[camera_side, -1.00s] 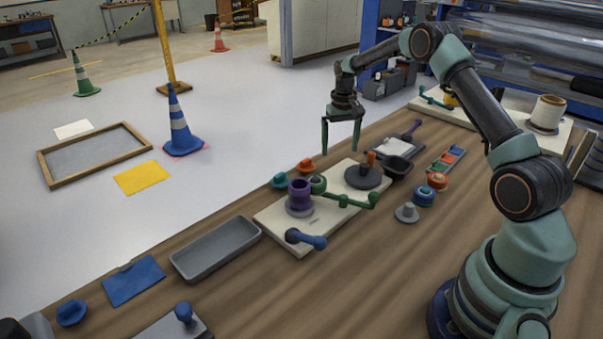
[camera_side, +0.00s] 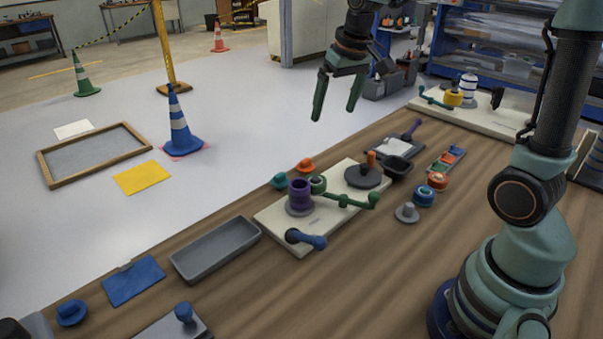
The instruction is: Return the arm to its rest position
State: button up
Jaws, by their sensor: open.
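My gripper (camera_side: 337,95) hangs high at the top centre of the side view, with its two green fingers spread apart and nothing between them. It is well above and behind the bench. My arm rises from its base at the right edge, and its upper part runs out of the top of the picture. The cream board (camera_side: 275,217) below carries a purple roller (camera_side: 299,193), a dark disc with an orange knob (camera_side: 363,175), a green crank (camera_side: 345,200) and a blue handle (camera_side: 306,238). My gripper touches none of these.
A black bowl (camera_side: 398,167), blue and orange rings (camera_side: 424,196) and a second cream board (camera_side: 490,119) are on the right.

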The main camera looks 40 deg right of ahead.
jog(key=s+a+n+t, duration=0.2)
jog(key=s+a, duration=0.5)
jog(key=s, duration=0.5)
jog(key=shift+s+a+r+n+y, duration=0.2)
jog(key=shift+r+n+y, duration=0.05)
jog(key=shift+n+y, duration=0.05)
